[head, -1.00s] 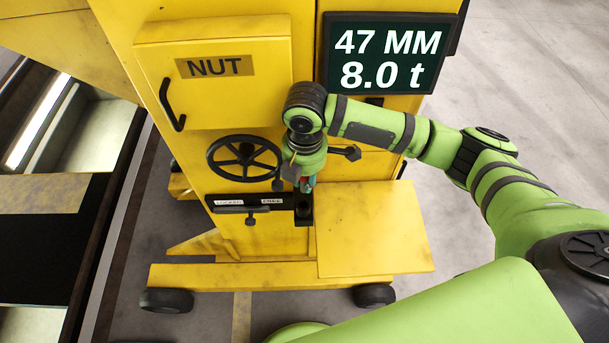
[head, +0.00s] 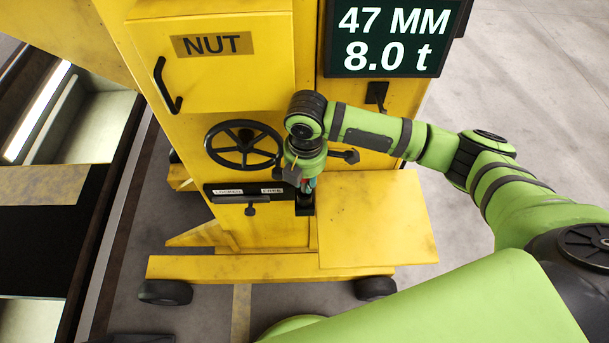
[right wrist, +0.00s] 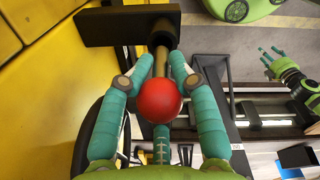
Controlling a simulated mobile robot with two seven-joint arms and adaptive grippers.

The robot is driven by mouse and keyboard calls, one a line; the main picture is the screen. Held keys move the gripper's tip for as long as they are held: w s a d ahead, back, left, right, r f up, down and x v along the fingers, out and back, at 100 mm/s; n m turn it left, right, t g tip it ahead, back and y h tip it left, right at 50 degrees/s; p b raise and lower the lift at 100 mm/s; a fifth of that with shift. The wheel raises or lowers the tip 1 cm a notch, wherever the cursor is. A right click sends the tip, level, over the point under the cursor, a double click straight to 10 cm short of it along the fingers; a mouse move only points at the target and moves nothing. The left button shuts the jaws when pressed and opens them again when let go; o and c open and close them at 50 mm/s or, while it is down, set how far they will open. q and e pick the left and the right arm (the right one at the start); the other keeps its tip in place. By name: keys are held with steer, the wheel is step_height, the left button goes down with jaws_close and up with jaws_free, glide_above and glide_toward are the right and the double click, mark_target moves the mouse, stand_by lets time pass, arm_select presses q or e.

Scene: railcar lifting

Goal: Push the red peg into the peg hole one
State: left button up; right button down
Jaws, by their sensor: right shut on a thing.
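The red peg shows in the right wrist view as a red ball head (right wrist: 158,101) on a brass-coloured shaft. The shaft's far end meets a black block (right wrist: 112,27), which I take to hold the peg hole; the hole itself is hidden. My right gripper (right wrist: 160,72) is shut with its teal fingers on either side of the shaft just beyond the ball. In the head view my right gripper (head: 307,184) points down just above the black block (head: 304,208), and the peg is mostly hidden. My left gripper (right wrist: 268,62) shows small, open and empty, at the right of the wrist view.
The yellow machine carries a NUT box (head: 212,70), a black handwheel (head: 243,144), a black bar lever (head: 250,208) and a display (head: 391,38) reading 47 MM and 8.0 t. A yellow shelf (head: 380,220) lies right of the block. Floor is free at right.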

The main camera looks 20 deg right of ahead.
mark_target(305, 187)
steer(key=shift+r+p, duration=0.1)
steer(key=shift+p, duration=0.2)
stand_by(0.4)
steer(key=shift+p, duration=0.75)
stand_by(1.0)
steer(key=shift+p, duration=0.3)
steer(key=shift+f+b, duration=0.8)
steer(key=shift+f, duration=1)
steer(key=c, duration=0.8)
jaws_free()
steer(key=shift+c, duration=0.2)
steer(key=shift+r, duration=0.1)
steer(key=r, duration=1.2)
steer(key=shift+s, duration=0.2)
